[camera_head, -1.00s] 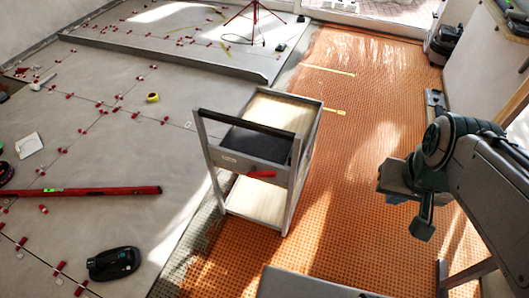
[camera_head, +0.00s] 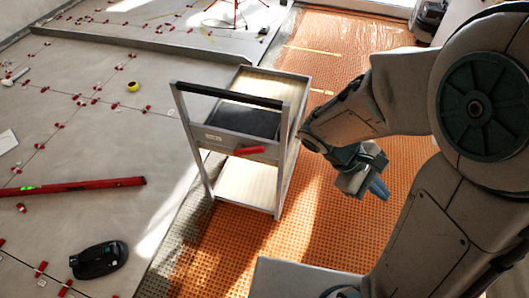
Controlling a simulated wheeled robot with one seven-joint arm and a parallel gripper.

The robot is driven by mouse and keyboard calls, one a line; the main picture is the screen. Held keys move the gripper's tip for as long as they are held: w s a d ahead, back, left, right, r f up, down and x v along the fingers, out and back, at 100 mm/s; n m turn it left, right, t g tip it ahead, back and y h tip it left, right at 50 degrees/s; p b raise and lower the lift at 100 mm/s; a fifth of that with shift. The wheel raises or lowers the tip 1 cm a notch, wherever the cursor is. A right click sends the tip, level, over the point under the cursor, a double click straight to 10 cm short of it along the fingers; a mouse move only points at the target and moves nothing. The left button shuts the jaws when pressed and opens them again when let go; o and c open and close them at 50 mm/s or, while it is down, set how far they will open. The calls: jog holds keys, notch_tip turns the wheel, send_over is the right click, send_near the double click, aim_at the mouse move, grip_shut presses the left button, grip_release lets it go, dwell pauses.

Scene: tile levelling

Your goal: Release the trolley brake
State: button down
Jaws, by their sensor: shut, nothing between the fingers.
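The trolley (camera_head: 225,140) stands upright right of centre-left, with a grey frame, a black push bar (camera_head: 228,94), a dark mat on its upper wooden shelf and a wooden lower shelf. A red lever (camera_head: 249,151), which looks like the brake handle, lies about level across the trolley's near end panel. My gripper (camera_head: 377,189) is to the right of the trolley, over the orange floor. It is shut and empty, points down, and is clear of both trolley and lever.
Orange studded matting (camera_head: 330,225) covers the floor around the trolley. Grey tiles with red levelling clips lie to the left, with a red spirit level (camera_head: 75,187), a yellow tape roll (camera_head: 133,86) and a black tool (camera_head: 98,260).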

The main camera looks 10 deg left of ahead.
aim_at(250, 148)
jog(key=w+a+f+n+t+h+b, duration=0.4)
jog(key=w+a+f+n+t+b, duration=0.45)
jog(key=a+f+n+t, duration=0.7)
jog(key=s+a+f+n+t+y+b, duration=0.2)
jog(key=a+f+n+t+y+b, duration=0.2)
jog(key=a+f+n+y, duration=0.7)
jog(key=a+n+t+y, duration=0.2)
jog(key=a+n+y, duration=0.1)
jog(key=n, duration=0.2)
jog(key=shift+f+y, duration=0.25)
jog(key=shift+y, duration=0.05)
jog(key=shift+d, duration=0.1)
jog(key=w+a+r+b, duration=0.1)
jog(key=w+a+r, duration=0.1)
jog(key=w+r, duration=0.3)
jog(key=shift+f+b+x, duration=0.25)
jog(key=shift+b+x, duration=0.05)
jog(key=shift+x, duration=2.1)
